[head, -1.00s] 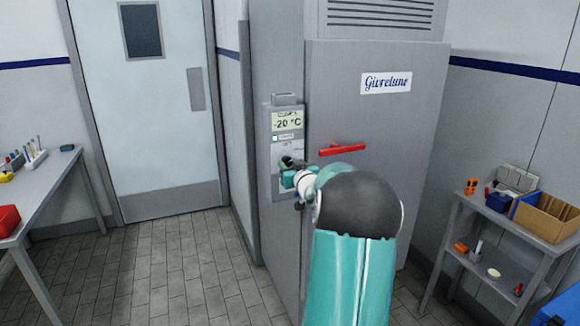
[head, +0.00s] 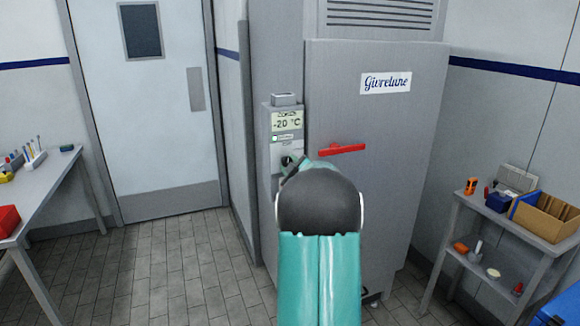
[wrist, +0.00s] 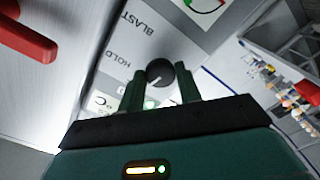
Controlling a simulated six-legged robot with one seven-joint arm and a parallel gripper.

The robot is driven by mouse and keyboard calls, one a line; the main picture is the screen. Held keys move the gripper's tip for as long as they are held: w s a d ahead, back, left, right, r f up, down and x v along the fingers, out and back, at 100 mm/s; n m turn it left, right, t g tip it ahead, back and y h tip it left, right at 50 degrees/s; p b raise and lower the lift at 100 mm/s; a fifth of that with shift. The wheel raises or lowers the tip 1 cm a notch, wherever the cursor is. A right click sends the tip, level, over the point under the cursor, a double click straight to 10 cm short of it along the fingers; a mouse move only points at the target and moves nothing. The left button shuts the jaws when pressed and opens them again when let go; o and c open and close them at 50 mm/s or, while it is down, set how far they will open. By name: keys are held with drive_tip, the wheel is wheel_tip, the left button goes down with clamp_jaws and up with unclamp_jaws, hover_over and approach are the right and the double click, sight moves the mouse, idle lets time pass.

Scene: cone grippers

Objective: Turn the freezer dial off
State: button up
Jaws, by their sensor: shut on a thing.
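The freezer dial is a round black knob (wrist: 160,73) with a pale pointer line, on the light control panel (wrist: 110,75). In the wrist view my gripper (wrist: 162,84) has one finger on each side of the dial and is shut on it. The words HOLD and BLAST are printed beside the dial; other labels are hidden by the fingers. In the head view the dial (head: 286,160) shows dark below the display (head: 286,122), which reads -20 °C. My arm hides most of the gripper there.
The grey freezer (head: 400,190) stands right of the panel with a red handle (head: 342,149) close to my arm. A shelf cart (head: 500,228) with boxes and tools stands at the right, a table (head: 50,185) at the left. The tiled floor between is clear.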

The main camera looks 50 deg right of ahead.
drive_tip(key=shift+n, duration=1.1)
drive_tip(key=o, duration=1)
drive_tip(key=shift+s, duration=0.1)
drive_tip(key=v, duration=1.3)
drive_tip(key=shift+s+a, duration=0.15)
drive_tip(key=shift+s, duration=0.15)
